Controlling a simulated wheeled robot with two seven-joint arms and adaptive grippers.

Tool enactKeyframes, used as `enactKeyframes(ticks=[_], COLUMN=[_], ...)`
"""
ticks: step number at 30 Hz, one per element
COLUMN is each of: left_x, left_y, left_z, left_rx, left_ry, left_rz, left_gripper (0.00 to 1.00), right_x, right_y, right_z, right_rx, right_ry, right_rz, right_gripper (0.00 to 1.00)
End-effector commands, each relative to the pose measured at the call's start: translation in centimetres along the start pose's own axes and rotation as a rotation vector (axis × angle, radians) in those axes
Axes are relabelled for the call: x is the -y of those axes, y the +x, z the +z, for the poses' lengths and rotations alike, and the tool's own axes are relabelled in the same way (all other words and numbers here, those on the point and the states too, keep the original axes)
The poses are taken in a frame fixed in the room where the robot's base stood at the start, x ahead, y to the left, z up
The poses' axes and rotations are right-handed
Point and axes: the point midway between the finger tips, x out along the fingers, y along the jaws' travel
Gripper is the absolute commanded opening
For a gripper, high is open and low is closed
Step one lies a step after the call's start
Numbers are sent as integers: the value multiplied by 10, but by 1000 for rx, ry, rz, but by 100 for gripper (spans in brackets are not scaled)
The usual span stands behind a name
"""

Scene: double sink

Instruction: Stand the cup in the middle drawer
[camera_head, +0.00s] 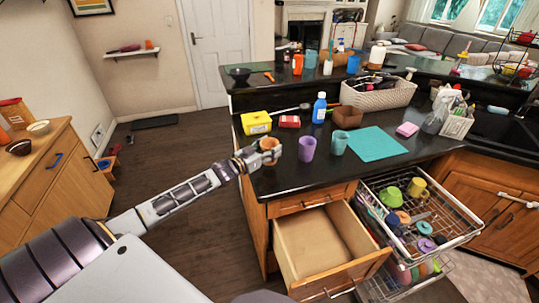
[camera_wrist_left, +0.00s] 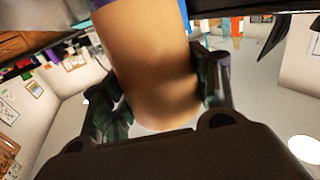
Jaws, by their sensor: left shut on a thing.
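My left gripper (camera_head: 264,155) is shut on an orange-tan cup (camera_head: 268,144) at the left front corner of the dark counter. In the left wrist view the cup (camera_wrist_left: 148,55) fills the space between the two fingers (camera_wrist_left: 163,98), which press on its sides. The fingers hide part of the cup in the head view. A wooden drawer (camera_head: 305,238) is pulled open below the counter, to the right of and below the gripper. Its inside looks empty. A shut drawer front (camera_head: 312,200) is above it. My right gripper is not in view.
A purple cup (camera_head: 307,148) and a teal cup (camera_head: 339,143) stand on the counter near the gripper. A pulled-out dish rack (camera_head: 455,240) with several dishes is right of the open drawer. A teal mat (camera_head: 376,142) lies on the counter. The floor left of the drawer is clear.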

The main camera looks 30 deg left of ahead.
Motion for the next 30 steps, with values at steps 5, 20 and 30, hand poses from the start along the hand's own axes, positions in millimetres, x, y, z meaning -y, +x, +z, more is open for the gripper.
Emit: enactKeyframes(ticks=[5, 20, 30], left_x=[0, -1, -1], left_y=[0, 0, 0], left_z=[19, 32, 35], left_rx=[1, 1, 1], left_ry=[-3, -1, -1], left_rz=[-1, 1, 1], left_gripper=[36, 36, 76], right_x=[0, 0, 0], right_y=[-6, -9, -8], right_z=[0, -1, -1], right_rx=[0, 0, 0], right_ry=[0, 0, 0], right_rz=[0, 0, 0], right_gripper=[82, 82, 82])
